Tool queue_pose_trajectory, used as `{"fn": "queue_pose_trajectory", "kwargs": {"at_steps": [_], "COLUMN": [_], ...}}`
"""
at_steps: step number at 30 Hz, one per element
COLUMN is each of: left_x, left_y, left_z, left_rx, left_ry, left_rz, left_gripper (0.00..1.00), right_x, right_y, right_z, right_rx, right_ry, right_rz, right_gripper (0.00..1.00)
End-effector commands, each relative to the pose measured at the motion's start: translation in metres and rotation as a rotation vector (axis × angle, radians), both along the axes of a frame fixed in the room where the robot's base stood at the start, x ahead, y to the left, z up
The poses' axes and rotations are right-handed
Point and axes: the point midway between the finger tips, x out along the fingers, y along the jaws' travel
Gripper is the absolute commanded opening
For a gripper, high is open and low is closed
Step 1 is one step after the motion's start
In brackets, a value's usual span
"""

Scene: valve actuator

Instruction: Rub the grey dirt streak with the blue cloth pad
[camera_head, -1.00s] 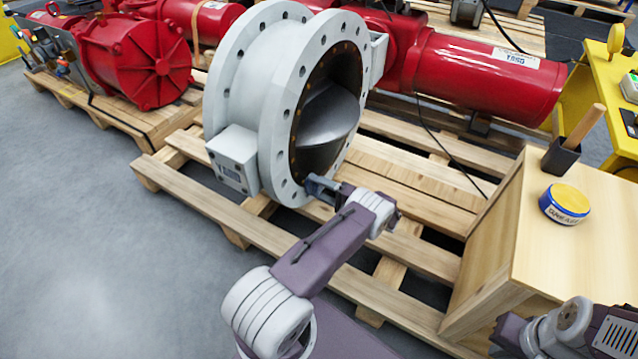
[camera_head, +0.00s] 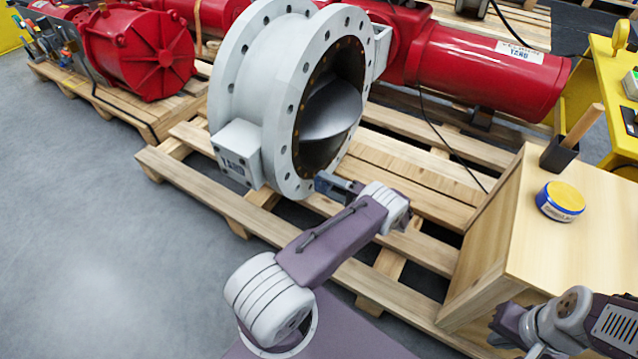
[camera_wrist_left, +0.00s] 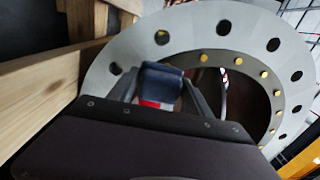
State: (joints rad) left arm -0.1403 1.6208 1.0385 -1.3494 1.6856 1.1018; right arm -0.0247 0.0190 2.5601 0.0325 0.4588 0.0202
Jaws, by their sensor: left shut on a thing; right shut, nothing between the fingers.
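My left gripper (camera_head: 328,184) is at the lower right edge of the big pale grey valve flange (camera_head: 284,165), in front of the bore. In the left wrist view my left gripper (camera_wrist_left: 160,92) is shut on the blue cloth pad (camera_wrist_left: 163,80), with a small red patch just below it. The pad is in front of the flange face (camera_wrist_left: 125,45); I cannot tell whether they touch. I cannot make out the grey dirt streak in either view. My right gripper (camera_head: 505,326) is at the bottom right beside the wooden box, shut and empty, its fingertips hard to make out.
The valve stands on a wooden pallet (camera_head: 400,263) with a red actuator cylinder (camera_head: 490,72) behind. The wooden box (camera_head: 590,240) at the right bears a blue and yellow tin (camera_head: 561,201) and a black holder (camera_head: 560,155) with a wooden handle. Floor at the left is clear.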

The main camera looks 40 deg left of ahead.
Motion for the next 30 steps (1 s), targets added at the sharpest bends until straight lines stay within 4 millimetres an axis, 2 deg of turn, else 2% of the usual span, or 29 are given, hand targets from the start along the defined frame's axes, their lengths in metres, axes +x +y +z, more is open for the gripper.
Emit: {"fn": "queue_pose_trajectory", "kwargs": {"at_steps": [6,17,25,30], "left_x": [0.002,0.003,0.006,0.006], "left_y": [-0.021,-0.024,-0.049,-0.052], "left_z": [-0.001,-0.001,-0.003,0.0], "left_rx": [0.0,0.0,-0.001,-0.001], "left_ry": [0.0,0.0,-0.001,0.0], "left_rz": [-0.001,0.0,-0.001,0.0], "left_gripper": [0.25,0.25,0.25,0.25], "right_x": [0.0,0.0,0.0,0.0], "right_y": [0.0,0.0,0.0,0.0], "right_z": [-0.01,-0.011,-0.028,-0.026], "right_rx": [0.0,0.0,0.0,0.0], "right_ry": [0.0,0.0,0.0,0.0], "right_rz": [0.0,0.0,0.0,0.0], "right_gripper": [0.0,0.0,0.0,0.0]}}
